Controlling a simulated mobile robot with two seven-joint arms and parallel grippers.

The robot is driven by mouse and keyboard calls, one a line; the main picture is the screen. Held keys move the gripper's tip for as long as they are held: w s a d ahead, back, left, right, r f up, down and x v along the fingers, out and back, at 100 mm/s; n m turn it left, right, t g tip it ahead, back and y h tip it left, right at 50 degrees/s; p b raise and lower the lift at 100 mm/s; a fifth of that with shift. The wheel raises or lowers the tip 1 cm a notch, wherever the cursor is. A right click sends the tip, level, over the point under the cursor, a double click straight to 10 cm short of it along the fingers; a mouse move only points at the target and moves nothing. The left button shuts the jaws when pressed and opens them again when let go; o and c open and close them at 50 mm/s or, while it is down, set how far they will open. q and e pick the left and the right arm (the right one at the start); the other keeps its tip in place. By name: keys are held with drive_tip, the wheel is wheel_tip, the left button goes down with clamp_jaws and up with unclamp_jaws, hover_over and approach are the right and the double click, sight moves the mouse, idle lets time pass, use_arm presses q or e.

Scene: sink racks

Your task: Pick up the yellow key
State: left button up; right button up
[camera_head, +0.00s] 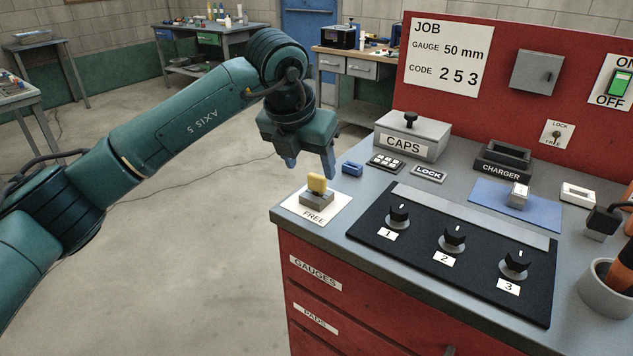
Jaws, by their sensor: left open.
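The yellow key (317,183) stands upright with its rounded head showing. It is set in a small grey block (316,200) on a white card marked FREE (303,211), at the bench's near left corner. My left gripper (310,162) hangs above and slightly behind the key, fingers pointing down, open and empty. Its two blue fingertips are apart from each other and do not appear to touch the key. My right gripper is not in view.
The grey bench top (337,231) also carries a blue block (352,169), a small keypad (385,162), a CAPS box (413,136), a CHARGER (503,160) and a black panel with three knobs (430,262). Open floor lies left of the bench.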

sight(317, 175)
use_arm(q)
drive_tip(key=x, duration=0.3)
drive_tip(key=p+x, duration=0.1)
drive_tip(key=x, duration=0.1)
drive_tip(key=shift+w+d, duration=0.25)
drive_tip(key=shift+d, duration=0.05)
drive_tip(key=c, duration=1.1)
drive_tip(key=shift+c, duration=0.2)
